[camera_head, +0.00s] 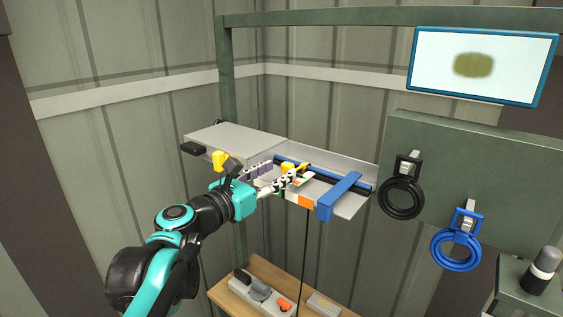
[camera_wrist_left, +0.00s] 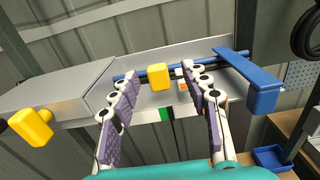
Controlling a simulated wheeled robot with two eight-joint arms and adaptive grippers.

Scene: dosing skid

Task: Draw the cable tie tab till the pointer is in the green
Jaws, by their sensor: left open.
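A yellow tab (camera_head: 287,168), which looks like the cable tie tab, is at the grey shelf tray. In the left wrist view the yellow tab (camera_wrist_left: 158,77) appears between the fingers of my left gripper (camera_wrist_left: 160,90), with a gap on each side. My left gripper (camera_head: 272,178) is open and reaches over the tray's front edge. A green band (camera_wrist_left: 166,114) shows just below the tab, and in the head view an orange band (camera_head: 306,202) shows on the front edge. I cannot make out the pointer; the fingers partly cover this area. My right gripper is not in view.
A blue bracket (camera_head: 338,195) crosses the tray's right end. A grey box (camera_head: 235,140) with another yellow block (camera_head: 219,160) is at left. Black (camera_head: 402,198) and blue (camera_head: 456,249) cable coils hang on the right panel. A wooden shelf (camera_head: 262,272) is below.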

